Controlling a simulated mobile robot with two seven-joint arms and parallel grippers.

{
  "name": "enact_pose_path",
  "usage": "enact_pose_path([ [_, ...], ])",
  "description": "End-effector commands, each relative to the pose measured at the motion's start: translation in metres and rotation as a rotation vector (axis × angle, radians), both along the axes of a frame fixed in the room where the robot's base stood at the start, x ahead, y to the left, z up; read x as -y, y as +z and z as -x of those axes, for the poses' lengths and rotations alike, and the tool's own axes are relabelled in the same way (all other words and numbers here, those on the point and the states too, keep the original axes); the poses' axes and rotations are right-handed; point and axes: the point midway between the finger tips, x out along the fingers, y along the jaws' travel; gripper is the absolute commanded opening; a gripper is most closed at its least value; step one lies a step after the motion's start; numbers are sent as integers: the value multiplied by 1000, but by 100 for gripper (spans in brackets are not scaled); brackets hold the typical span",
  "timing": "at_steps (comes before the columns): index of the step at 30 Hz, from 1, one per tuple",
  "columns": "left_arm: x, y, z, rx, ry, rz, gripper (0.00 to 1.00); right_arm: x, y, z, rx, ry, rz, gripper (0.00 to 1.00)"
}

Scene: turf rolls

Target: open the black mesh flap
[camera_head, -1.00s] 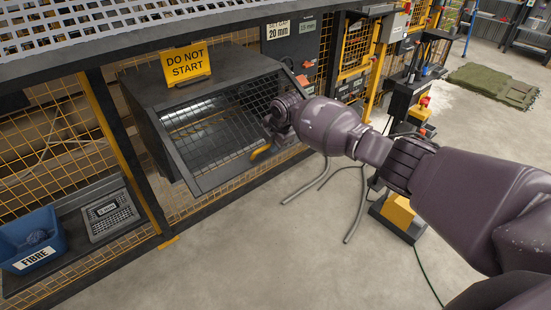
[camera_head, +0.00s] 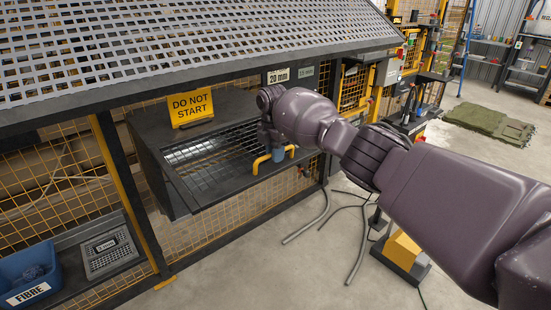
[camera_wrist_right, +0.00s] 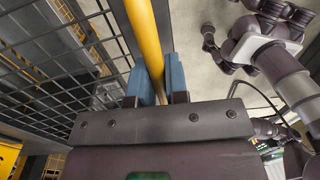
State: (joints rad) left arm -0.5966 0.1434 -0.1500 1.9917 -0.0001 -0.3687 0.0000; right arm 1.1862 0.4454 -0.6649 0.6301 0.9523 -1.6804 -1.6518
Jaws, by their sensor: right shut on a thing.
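The black mesh flap (camera_head: 215,180) is hinged on a dark box under the perforated table and stands raised, close to level, with an opening below its front edge. A yellow bar handle (camera_head: 256,163) is on the flap's front right. My right gripper (camera_head: 279,156) is at this handle, its blue fingers around the bar. In the right wrist view the yellow handle (camera_wrist_right: 145,38) runs between the two blue fingers of the right gripper (camera_wrist_right: 158,80), with the flap's mesh (camera_wrist_right: 55,65) to the left. My left gripper is not seen in the head view.
A yellow "DO NOT START" sign (camera_head: 190,106) stands on top of the box. A perforated metal surface (camera_head: 200,45) overhangs it. A blue FIBRE bin (camera_head: 28,275) is at lower left.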

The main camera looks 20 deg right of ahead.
Motion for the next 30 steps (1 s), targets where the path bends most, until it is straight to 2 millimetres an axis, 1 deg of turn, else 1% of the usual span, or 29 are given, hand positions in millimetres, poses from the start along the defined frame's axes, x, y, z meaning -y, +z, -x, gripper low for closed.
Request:
enact_pose_path([
  [13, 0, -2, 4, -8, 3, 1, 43, 0, 2, 0, -5, 0, 3, 0],
  [14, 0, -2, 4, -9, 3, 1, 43, 0, 2, 0, -5, 0, 3, 16],
  [18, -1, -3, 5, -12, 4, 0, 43, 0, 2, 0, -5, 0, 3, 38],
  [19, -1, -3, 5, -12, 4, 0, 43, 0, 2, 0, -4, 0, 3, 39],
  [26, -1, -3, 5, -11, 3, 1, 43, 0, 2, 0, -4, 0, 3, 39],
  [30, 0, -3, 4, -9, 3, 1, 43, 0, 9, -1, -3, 0, 2, 39],
])
